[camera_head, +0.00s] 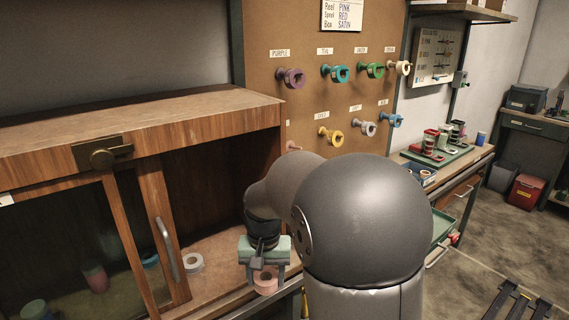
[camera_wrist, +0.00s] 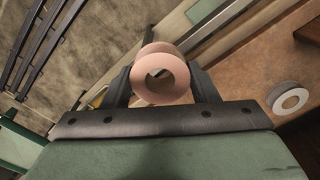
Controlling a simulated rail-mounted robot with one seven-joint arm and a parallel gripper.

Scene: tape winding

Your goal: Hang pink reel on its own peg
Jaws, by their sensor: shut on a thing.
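The pink reel (camera_head: 265,285) is between the fingers of my gripper (camera_head: 264,272), in front of the open cabinet in the head view. In the wrist view the pink reel (camera_wrist: 160,98) sits between the two dark fingers of my gripper (camera_wrist: 163,80), its round hole facing the camera. The gripper is shut on it. The pegboard (camera_head: 345,95) behind carries several coloured reels on labelled pegs. A small pinkish peg (camera_head: 293,146) shows at the board's lower left, partly hidden by my arm; its label is not readable.
A wooden cabinet (camera_head: 150,117) stands at left, with a white reel (camera_head: 194,262) on its floor; that white reel also shows in the wrist view (camera_wrist: 290,98). Purple (camera_head: 291,78) and gold (camera_head: 331,137) reels hang near the pinkish peg. A workbench (camera_head: 455,171) stands at right.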

